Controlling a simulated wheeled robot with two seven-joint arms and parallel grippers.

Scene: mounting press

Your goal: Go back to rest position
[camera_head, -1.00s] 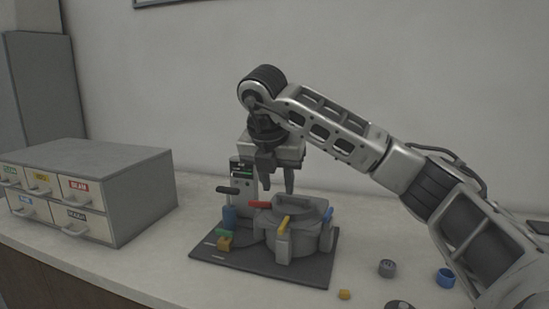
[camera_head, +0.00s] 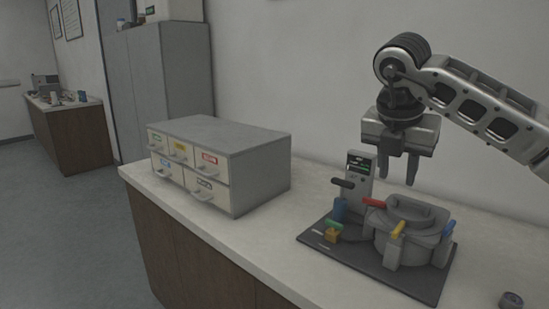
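My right gripper (camera_head: 398,172) hangs from the arm that comes in from the right. Its two dark fingers point down and are apart, with nothing between them. It is above and behind the round grey mounting press (camera_head: 402,232), and clear of it. A small upright unit with a display (camera_head: 357,181) stands at the back of the plate. My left gripper is not in view.
A grey drawer cabinet (camera_head: 262,179) with labelled drawers stands on the counter left of the press. A small dark ring-shaped part (camera_head: 511,300) lies at the lower right. A tall grey cabinet (camera_head: 165,85) and another bench (camera_head: 70,135) are farther left. Open floor (camera_head: 70,230) lies at left.

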